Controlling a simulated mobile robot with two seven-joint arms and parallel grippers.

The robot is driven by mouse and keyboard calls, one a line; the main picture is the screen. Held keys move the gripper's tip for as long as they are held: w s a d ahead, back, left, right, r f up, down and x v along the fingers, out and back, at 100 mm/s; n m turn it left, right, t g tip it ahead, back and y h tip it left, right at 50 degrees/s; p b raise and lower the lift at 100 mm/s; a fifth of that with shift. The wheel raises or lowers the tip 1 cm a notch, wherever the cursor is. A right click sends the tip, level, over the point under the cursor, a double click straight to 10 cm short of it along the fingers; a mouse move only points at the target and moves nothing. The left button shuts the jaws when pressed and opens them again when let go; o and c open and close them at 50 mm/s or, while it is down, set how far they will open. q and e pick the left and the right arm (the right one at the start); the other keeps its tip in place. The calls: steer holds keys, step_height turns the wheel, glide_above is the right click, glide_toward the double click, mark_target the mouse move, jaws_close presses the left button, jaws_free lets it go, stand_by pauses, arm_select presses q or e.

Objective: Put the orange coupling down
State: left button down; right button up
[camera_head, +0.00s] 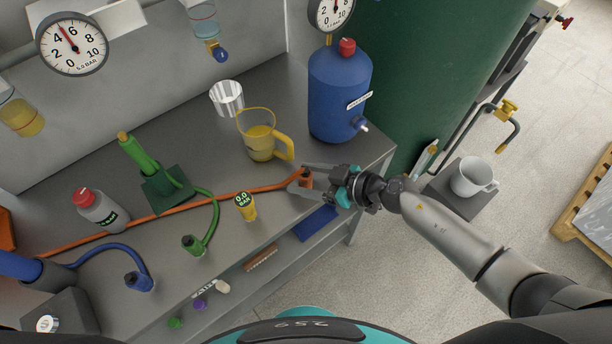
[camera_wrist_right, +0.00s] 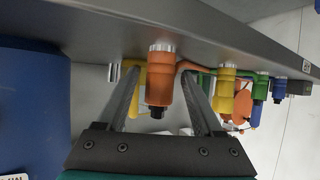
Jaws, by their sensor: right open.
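The orange coupling (camera_head: 306,178), on the end of an orange hose (camera_head: 240,191), is near the right front part of the grey bench. In the right wrist view the coupling (camera_wrist_right: 159,85) appears with its silver end at the bench top. My right gripper (camera_head: 303,179) is open around it, one finger on each side. In the wrist view a gap shows between the coupling and the fingers (camera_wrist_right: 163,76). The head view shows the coupling partly covered by the fingers. My left gripper is not in view.
A blue tank (camera_head: 338,95) is at the back right. Green (camera_head: 194,244) and blue (camera_head: 138,281) couplings stand further left. The bench's front edge is close to the gripper.

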steer(key=shift+r, duration=0.15)
steer(key=p+v, duration=0.2)
steer(key=v, duration=1)
steer(key=shift+p, duration=0.3)
